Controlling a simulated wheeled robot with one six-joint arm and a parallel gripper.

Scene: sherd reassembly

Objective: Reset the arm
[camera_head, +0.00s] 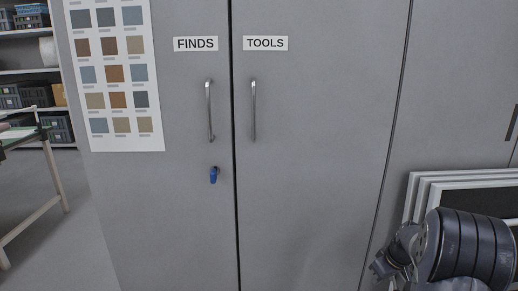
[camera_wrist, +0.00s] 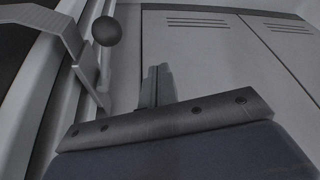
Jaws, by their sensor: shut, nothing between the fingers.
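My gripper (camera_wrist: 158,70) shows in the wrist view as two narrow fingers close together, shut with nothing between them. It points toward grey panels with slots (camera_wrist: 215,60) and touches nothing that I can see. In the head view a dark ribbed part of my arm is at the lower right, in front of leaning framed panels; I cannot make out the fingers there.
A grey cabinet has shut doors labelled FINDS (camera_head: 195,44) and TOOLS (camera_head: 265,43), with bar handles. Framed panels (camera_head: 415,190) lean at the right. A table (camera_head: 50,165) and shelves stand left.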

